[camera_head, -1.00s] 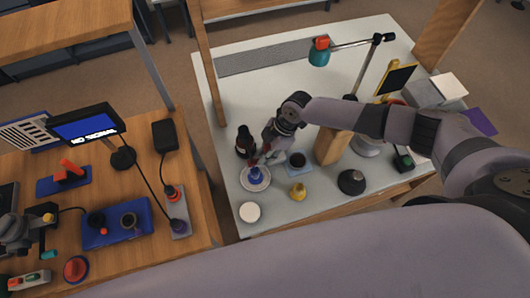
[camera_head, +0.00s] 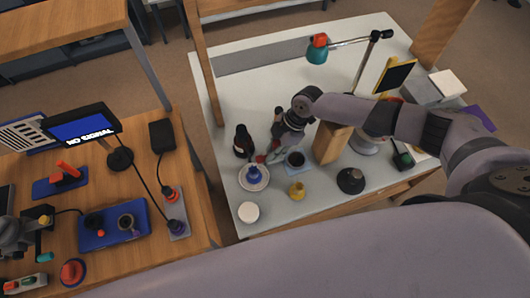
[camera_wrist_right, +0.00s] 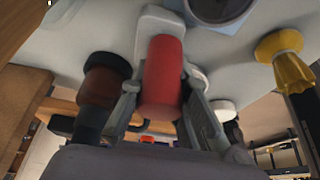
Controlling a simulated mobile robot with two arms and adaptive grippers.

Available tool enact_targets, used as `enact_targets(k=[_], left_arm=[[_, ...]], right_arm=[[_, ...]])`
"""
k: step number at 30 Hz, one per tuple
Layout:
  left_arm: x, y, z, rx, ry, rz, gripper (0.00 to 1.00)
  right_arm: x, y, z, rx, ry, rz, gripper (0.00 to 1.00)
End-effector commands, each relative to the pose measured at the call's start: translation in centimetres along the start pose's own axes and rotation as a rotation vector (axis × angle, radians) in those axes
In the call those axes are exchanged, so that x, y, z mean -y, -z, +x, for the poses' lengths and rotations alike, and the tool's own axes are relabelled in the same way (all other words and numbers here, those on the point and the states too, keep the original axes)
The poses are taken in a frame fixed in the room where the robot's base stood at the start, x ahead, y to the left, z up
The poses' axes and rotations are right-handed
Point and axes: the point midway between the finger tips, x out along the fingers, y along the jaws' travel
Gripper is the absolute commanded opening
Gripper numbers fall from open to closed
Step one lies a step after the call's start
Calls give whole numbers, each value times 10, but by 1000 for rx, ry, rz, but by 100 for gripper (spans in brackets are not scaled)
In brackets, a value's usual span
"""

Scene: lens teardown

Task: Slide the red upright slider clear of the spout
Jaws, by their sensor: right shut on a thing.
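In the right wrist view, the red slider (camera_wrist_right: 163,80) is a red cylinder standing between the two fingers of my right gripper (camera_wrist_right: 165,112), which is shut on it. A pale rounded strip (camera_wrist_right: 158,22) shows just beyond the slider; I cannot tell whether this is part of the spout. In the head view, my right gripper (camera_head: 273,153) is low over the white table, and only a small red bit (camera_head: 261,158) shows beside its fingers. The spout is not clearly made out. My left gripper is not in view.
A dark bottle (camera_head: 243,143) and a plate with a blue item (camera_head: 253,184) stand close left of the gripper. A dark cup (camera_head: 296,160) on a blue mat is close right, with a yellow vase (camera_head: 297,191) nearer. A wooden block (camera_head: 328,143) stands beside my right arm.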

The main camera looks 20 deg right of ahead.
Motion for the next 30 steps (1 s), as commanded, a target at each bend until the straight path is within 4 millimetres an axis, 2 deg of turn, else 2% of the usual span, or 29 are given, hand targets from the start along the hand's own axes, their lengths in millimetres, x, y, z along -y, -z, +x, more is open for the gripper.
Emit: enact_targets(k=[7,8,12,22,26,30], left_arm=[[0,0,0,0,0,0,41],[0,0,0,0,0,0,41],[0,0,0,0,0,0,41],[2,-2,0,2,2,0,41],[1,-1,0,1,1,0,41],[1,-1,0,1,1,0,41]], right_arm=[[-1,-1,-1,-1,-3,-3,0],[-1,-1,-1,-1,-3,-4,17],[-1,-1,-1,-1,-3,-3,25],[-1,-1,-4,0,-2,-2,25],[-1,-2,-19,0,-4,-2,25],[-1,-2,-48,-1,-5,-2,25]])
